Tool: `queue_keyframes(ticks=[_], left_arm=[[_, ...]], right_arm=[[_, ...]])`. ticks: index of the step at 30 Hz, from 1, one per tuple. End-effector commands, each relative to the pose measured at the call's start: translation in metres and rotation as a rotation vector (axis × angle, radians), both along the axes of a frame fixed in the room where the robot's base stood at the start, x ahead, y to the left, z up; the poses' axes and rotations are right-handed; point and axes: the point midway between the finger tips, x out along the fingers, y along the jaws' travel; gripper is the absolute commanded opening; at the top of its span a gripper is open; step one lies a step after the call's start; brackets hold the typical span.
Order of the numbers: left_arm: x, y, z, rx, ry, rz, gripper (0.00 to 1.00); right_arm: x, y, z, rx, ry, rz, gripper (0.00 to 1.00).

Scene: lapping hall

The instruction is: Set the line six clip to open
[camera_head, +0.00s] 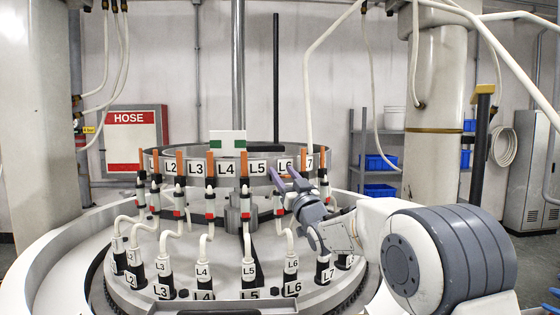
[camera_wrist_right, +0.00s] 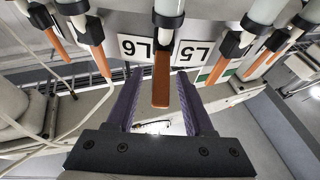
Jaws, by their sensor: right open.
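The line six clip (camera_wrist_right: 161,84) has an orange lever and shows in the right wrist view, beside the L6 label (camera_wrist_right: 138,47). My right gripper (camera_wrist_right: 159,74) is open. Its two purple fingers stand on either side of that lever, with a visible gap on each side. In the head view my right gripper (camera_head: 285,175) reaches the row of clips from the right, in front of the ring's L6 label (camera_head: 286,165). The gripper partly hides the L6 clip there. The L6 hose fitting (camera_head: 291,268) stands below. My left gripper is out of view.
Neighbouring orange levers (camera_head: 245,163) stand close along the ring, and others flank the fingers in the wrist view (camera_wrist_right: 219,62). White hoses rise from the round machine bed. A HOSE cabinet (camera_head: 136,140) and a shelf with blue bins (camera_head: 381,162) are behind.

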Motion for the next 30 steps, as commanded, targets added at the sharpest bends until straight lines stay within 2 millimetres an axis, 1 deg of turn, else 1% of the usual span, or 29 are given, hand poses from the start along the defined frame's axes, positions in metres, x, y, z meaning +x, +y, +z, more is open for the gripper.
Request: queue_keyframes(ticks=[1, 3, 7, 14, 15, 16, 17, 18, 19, 30], left_arm=[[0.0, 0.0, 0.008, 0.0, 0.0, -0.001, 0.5], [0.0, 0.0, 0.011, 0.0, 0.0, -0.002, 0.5], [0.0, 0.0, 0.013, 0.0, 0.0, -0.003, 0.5], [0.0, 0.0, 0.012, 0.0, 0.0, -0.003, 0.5], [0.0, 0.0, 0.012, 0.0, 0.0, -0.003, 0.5], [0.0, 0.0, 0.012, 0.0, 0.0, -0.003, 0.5], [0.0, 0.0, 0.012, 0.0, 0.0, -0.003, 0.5], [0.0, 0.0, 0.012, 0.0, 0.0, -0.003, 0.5], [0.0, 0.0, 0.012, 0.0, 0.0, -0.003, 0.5], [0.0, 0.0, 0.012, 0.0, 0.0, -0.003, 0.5]], right_arm=[[0.006, 0.002, 0.006, -0.001, 0.001, 0.001, 0.53], [0.012, 0.005, 0.007, -0.001, 0.001, 0.001, 0.53], [0.017, 0.007, 0.007, -0.001, 0.002, 0.001, 0.53], [0.017, 0.009, 0.006, -0.001, 0.001, 0.003, 0.53], [0.017, 0.009, 0.006, -0.001, 0.001, 0.003, 0.45], [0.017, 0.009, 0.006, -0.001, 0.001, 0.003, 0.33], [0.017, 0.009, 0.006, -0.001, 0.001, 0.003, 0.22], [0.017, 0.009, 0.006, -0.001, 0.001, 0.003, 0.07], [0.017, 0.009, 0.006, -0.001, 0.001, 0.003, 0.0], [0.017, 0.009, 0.006, -0.001, 0.001, 0.003, 0.0]])
